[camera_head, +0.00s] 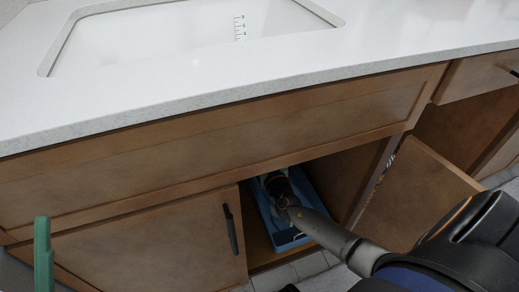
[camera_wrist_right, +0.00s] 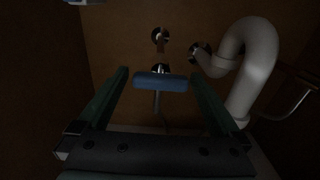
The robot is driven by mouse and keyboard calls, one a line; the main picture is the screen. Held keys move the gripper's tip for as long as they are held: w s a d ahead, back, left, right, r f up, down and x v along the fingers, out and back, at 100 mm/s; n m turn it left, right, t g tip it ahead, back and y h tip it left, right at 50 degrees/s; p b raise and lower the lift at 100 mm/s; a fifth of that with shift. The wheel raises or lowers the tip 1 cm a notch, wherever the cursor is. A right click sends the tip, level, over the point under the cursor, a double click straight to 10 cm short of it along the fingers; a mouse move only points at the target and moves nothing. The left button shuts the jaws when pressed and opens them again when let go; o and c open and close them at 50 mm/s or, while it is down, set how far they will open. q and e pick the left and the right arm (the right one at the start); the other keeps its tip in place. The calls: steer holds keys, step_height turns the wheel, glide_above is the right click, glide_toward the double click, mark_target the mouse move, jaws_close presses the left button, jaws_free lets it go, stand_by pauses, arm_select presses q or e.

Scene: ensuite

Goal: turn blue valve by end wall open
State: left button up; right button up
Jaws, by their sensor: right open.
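The blue valve (camera_wrist_right: 160,84) shows in the right wrist view as a blue bar-shaped handle, lying level on a round metal fitting at the cabinet's back wall. My right gripper (camera_wrist_right: 158,76) is open, its green fingers on either side of the handle with gaps on both sides. I cannot tell how deep the handle sits between them. In the head view my right arm reaches into the open cabinet under the sink, and the valve and fingertips are hidden. One green finger of my left gripper (camera_head: 43,254) shows at the lower left, away from the cabinet opening.
A white curved drain pipe (camera_wrist_right: 256,62) stands close right of the valve. Another metal fitting (camera_wrist_right: 160,36) is above it. A blue tray (camera_head: 284,238) lies in the cabinet below my arm. An open door (camera_head: 412,195) stands right of the opening; the countertop (camera_head: 210,104) overhangs.

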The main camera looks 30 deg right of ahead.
steer(key=c, duration=1.2)
steer(key=shift+c, duration=0.2)
steer(key=shift+n, duration=0.3)
steer(key=n, duration=0.4)
steer(key=shift+a, duration=0.1)
steer(key=n, duration=0.9)
steer(key=shift+a+f, duration=0.1)
steer(key=shift+f, duration=0.05)
steer(key=shift+n, duration=2.2)
